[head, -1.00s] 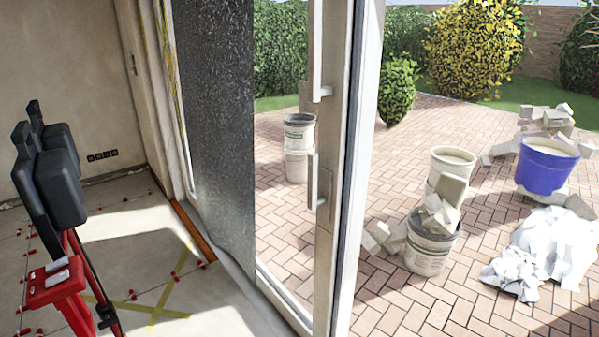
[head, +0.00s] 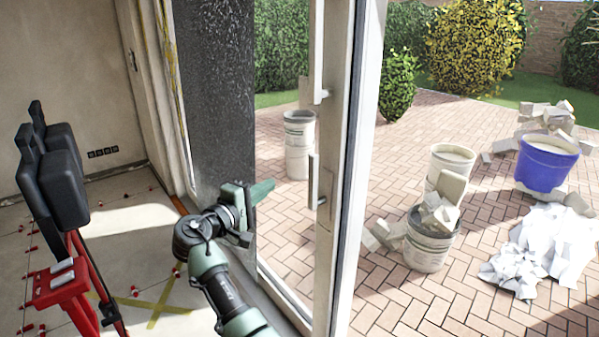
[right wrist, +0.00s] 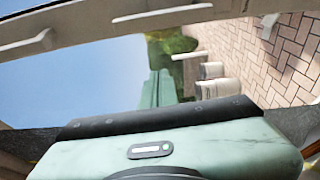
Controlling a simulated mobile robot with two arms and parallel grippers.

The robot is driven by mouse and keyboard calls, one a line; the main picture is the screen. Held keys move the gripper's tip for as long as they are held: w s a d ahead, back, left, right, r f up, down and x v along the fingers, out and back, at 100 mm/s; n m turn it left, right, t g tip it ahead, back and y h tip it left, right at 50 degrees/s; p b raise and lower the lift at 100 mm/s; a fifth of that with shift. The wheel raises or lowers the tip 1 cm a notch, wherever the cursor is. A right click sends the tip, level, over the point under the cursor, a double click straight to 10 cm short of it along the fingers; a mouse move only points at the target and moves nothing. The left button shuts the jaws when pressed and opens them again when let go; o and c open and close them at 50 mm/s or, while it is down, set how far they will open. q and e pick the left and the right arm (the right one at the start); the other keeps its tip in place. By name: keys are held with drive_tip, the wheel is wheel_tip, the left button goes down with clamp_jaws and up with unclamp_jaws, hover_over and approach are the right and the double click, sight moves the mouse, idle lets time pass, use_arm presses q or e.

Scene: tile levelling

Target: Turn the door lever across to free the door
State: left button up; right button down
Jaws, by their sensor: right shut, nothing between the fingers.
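The door lever (head: 313,181) is a pale bar on the tall door stile (head: 328,250). It stands upright, above its pivot at its lower end. In the right wrist view the lever (right wrist: 162,14) lies along the top, on the pale stile. My right gripper (head: 263,190) is shut and empty, left of the lever and apart from it in the head view. Its green fingers point toward the stile. In the right wrist view the closed fingers (right wrist: 157,88) stand up from the palm, below the lever in the picture. My left gripper is not in view.
A longer fixed pull handle (head: 316,60) is above the lever on the stile. A dark textured panel (head: 212,95) stands left of the glass. A red stand (head: 65,285) with black parts is at left. Outside are a rubble bucket (head: 430,250) and blue tub (head: 547,165).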

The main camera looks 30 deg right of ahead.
drive_tip(key=shift+s+d+r, duration=0.1)
drive_tip(key=shift+s+r, duration=0.1)
drive_tip(key=shift+r, duration=0.6)
drive_tip(key=d+p, duration=0.5)
drive_tip(key=d, duration=0.4)
drive_tip(key=shift+d, duration=0.25)
drive_tip(key=shift+f, duration=0.1)
